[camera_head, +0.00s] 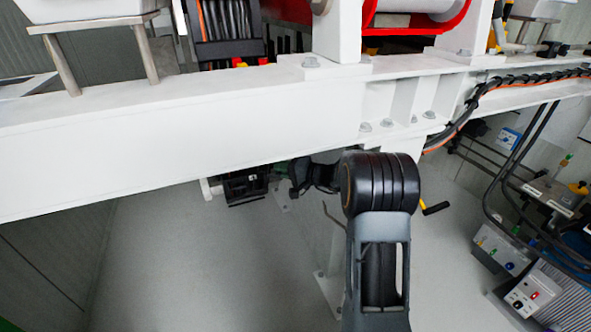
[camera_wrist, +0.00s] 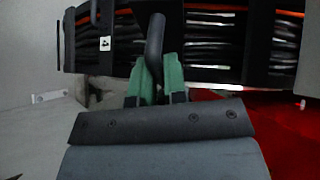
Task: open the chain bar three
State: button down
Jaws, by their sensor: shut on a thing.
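In the wrist view, the green fingers of my gripper (camera_wrist: 157,84) are shut on a dark, rounded bar (camera_wrist: 155,42). This bar stands out in front of a black cable chain (camera_wrist: 212,48) filled with dark hoses. I take it for the chain bar, but no number on it can be read. Another dark bar (camera_wrist: 257,45) crosses the chain to the right. In the head view, my arm reaches under the white beam, and my gripper is mostly hidden there. A black piece (camera_head: 246,187), perhaps part of the chain, hangs under the beam.
The white beam (camera_head: 190,140) runs across above my arm. A black cable bundle (camera_head: 500,82) runs along its right part. Control boxes (camera_head: 535,293) and equipment stand at the right. The grey floor (camera_head: 210,270) below the beam is clear at the left. A red surface (camera_wrist: 275,125) lies at right in the wrist view.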

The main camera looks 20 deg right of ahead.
jog(key=shift+d, duration=0.15)
jog(key=c, duration=1.5)
grip_release()
jog(key=o, duration=0.3)
jog(key=shift+o, duration=0.2)
